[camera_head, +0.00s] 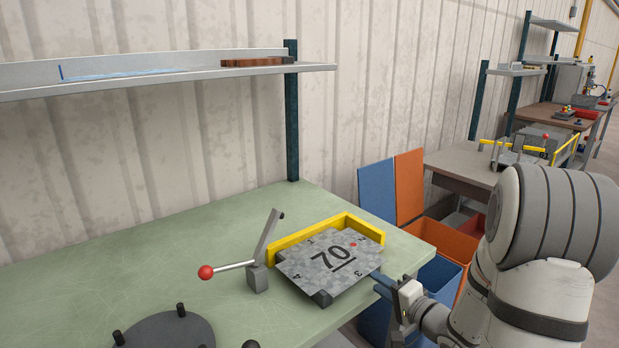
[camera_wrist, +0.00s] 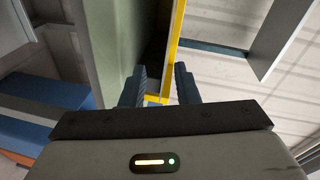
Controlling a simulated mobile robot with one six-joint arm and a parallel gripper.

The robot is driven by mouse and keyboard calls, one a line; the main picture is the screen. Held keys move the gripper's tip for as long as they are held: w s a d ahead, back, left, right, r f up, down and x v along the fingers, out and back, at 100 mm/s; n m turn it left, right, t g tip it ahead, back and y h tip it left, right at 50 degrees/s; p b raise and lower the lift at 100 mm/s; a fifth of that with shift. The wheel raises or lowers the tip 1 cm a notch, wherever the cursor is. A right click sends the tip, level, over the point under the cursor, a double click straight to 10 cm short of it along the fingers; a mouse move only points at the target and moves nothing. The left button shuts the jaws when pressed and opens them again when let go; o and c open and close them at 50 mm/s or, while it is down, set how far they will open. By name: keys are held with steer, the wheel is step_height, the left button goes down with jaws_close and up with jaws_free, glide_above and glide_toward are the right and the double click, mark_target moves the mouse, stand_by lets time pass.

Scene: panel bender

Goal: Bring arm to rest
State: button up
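My gripper (camera_head: 378,277) is at the right side of the green bench, close to the right edge of a grey speckled panel marked 70 (camera_head: 318,248). The wrist view also shows my gripper (camera_wrist: 160,88), its two dark fingers spread with a gap between them and nothing seen clamped. Past the fingertips runs a yellow guide (camera_wrist: 174,45). My arm comes in from the lower right of the head view. The panel lies in the bending fixture, against the yellow corner guide (camera_head: 305,230). I cannot tell whether the fingers touch the panel.
A red-knobbed lever (camera_head: 206,272) stands left of the panel on the green bench (camera_head: 120,270). A dark round base (camera_head: 165,330) is at the front. A shelf (camera_head: 170,75) hangs above. Blue and orange bins (camera_head: 440,240) stand right of the bench, near my arm.

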steer(key=s+d+r+n+g+h+p, duration=0.1)
steer(key=s+d+r+n+g+h, duration=0.3)
steer(key=h, duration=0.5)
steer(key=s+a+r+n+g, duration=0.2)
steer(key=s+a+g, duration=0.1)
steer(key=s, duration=0.7)
steer(key=s+a+r+n+g+p, duration=0.1)
steer(key=s+a+n+g, duration=0.2)
steer(key=s, duration=0.6)
steer(key=shift+s+a+r+n+g+y, duration=0.35)
steer(key=shift+a+g, duration=0.45)
steer(key=shift+a, duration=0.45)
